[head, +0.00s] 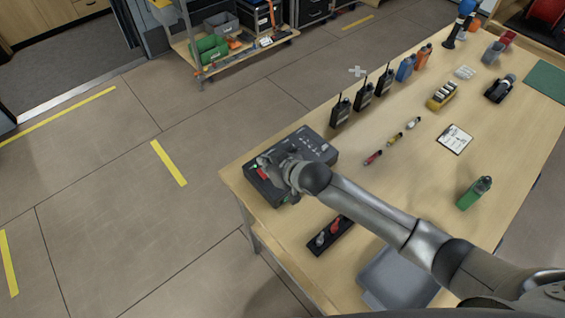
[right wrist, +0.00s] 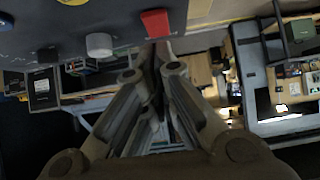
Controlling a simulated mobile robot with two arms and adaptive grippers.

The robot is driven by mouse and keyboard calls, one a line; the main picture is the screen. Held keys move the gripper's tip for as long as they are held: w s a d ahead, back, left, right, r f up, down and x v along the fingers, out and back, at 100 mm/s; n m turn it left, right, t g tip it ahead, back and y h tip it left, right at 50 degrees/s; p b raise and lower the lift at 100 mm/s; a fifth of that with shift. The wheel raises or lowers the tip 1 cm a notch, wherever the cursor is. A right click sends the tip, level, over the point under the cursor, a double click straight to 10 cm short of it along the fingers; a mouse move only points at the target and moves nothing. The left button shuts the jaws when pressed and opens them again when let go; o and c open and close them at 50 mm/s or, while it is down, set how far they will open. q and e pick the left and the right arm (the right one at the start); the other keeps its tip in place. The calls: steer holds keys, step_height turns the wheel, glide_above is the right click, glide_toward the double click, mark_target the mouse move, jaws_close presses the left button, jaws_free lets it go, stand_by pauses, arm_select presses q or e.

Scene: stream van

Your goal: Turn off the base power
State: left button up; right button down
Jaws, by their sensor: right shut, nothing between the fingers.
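The base (head: 318,150) is a dark box with small controls on top, at the near left corner of the wooden table. A red switch (head: 262,174) shows on its left side, partly behind my gripper. In the right wrist view the red switch (right wrist: 155,22) sits beside a white knob (right wrist: 99,45) on the dark panel. My right gripper (head: 268,166) is shut and empty at that side of the box. Its fingertips (right wrist: 155,50) lie right by the red switch; I cannot tell if they touch it. My left gripper is not in view.
Several black radios (head: 363,98) stand behind the box. Small coloured tubes (head: 373,157) lie to its right. A black holder (head: 330,234) with a red item and a grey tray (head: 398,277) are nearer, by my arm.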

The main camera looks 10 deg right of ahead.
steer(key=r, duration=0.1)
steer(key=r+p, duration=0.1)
steer(key=shift+s+d+r, duration=0.1)
steer(key=shift+s+r, duration=0.2)
steer(key=shift+r, duration=0.05)
arm_select(q)
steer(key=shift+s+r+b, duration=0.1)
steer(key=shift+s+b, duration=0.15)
steer(key=shift+b, duration=0.7)
arm_select(e)
steer(key=v, duration=0.9)
steer(key=shift+s+d, duration=0.15)
steer(key=shift+s, duration=0.1)
steer(key=shift+f, duration=0.1)
arm_select(q)
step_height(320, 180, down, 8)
steer(key=b, duration=0.7)
steer(key=shift+b, duration=0.4)
arm_select(e)
steer(key=shift+w+a+r, duration=0.3)
steer(key=shift+w+a, duration=0.15)
steer(key=shift+a, duration=0.25)
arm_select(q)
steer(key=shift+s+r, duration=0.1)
